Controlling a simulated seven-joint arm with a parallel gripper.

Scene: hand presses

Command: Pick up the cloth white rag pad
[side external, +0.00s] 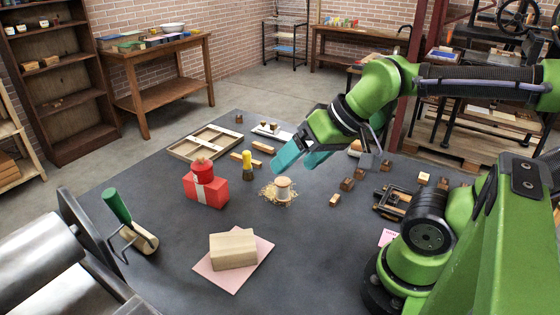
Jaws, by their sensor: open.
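I cannot tell for certain which thing is the white rag pad. A small pale, round-topped thing (283,188) sits on a patch of straw-like shreds (267,194) near the middle of the dark table. A flat white piece (260,131) with small brown blocks on it lies farther back. My gripper (292,164) has teal fingers, is open and empty, and points down-left. In the picture its fingertips are just above the pale round thing; the height between them is hard to judge.
Left of the straw are a red box (206,191) with a red round thing on it and a yellow-topped tool (247,165). A wooden block (232,248) lies on pink paper (212,280). Several small brown blocks lie to the right. A wooden frame (183,149) lies behind.

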